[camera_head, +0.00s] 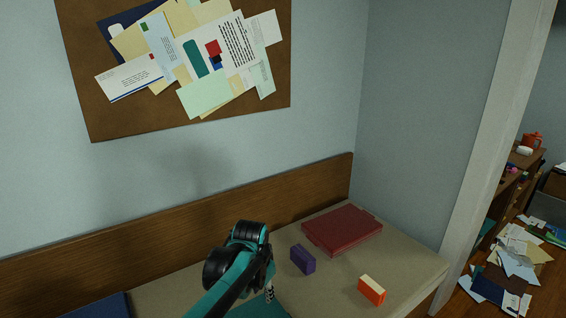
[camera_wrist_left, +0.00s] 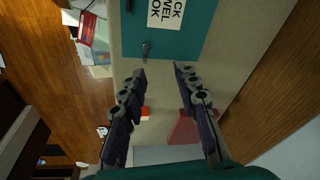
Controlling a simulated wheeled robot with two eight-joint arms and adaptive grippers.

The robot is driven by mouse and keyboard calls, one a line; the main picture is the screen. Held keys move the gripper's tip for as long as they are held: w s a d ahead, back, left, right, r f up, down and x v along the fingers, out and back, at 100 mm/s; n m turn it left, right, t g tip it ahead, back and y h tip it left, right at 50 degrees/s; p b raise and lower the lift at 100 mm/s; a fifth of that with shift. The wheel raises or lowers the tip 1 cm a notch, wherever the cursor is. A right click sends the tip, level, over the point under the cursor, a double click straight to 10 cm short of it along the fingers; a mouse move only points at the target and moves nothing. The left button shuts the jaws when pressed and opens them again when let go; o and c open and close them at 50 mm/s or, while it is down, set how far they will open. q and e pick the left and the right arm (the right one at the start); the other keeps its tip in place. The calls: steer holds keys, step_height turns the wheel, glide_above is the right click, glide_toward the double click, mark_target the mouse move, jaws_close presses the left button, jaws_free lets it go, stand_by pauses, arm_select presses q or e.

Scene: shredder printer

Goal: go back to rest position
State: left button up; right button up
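My left arm, teal and black, enters the head view from the bottom, with its left gripper (camera_head: 269,290) low over the beige tabletop (camera_head: 410,260). In the left wrist view the two dark fingers of the left gripper (camera_wrist_left: 160,72) are spread apart with nothing held between them. Past the fingertips lies a teal flat item (camera_wrist_left: 215,12) with a white printed label (camera_wrist_left: 165,12). My right gripper is in neither view.
A purple box (camera_head: 303,259), an orange-and-cream box (camera_head: 372,290) and a dark red folder or book (camera_head: 342,230) lie on the tabletop. A brown cork board (camera_head: 80,60) with papers hangs above. Papers litter the wooden floor (camera_head: 480,270) beyond the white door frame (camera_head: 500,110).

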arm_select(q)
steer(key=s+a+n+t, duration=0.2)
steer(key=s+a, duration=0.4)
steer(key=s, duration=0.4)
steer(key=s+a+n+t, duration=0.2)
steer(key=s+a+n, duration=0.3)
steer(key=s, duration=0.5)
steer(key=shift+s+a+r+t+y, duration=0.3)
steer(key=shift+a+r, duration=0.15)
steer(key=shift+a, duration=0.1)
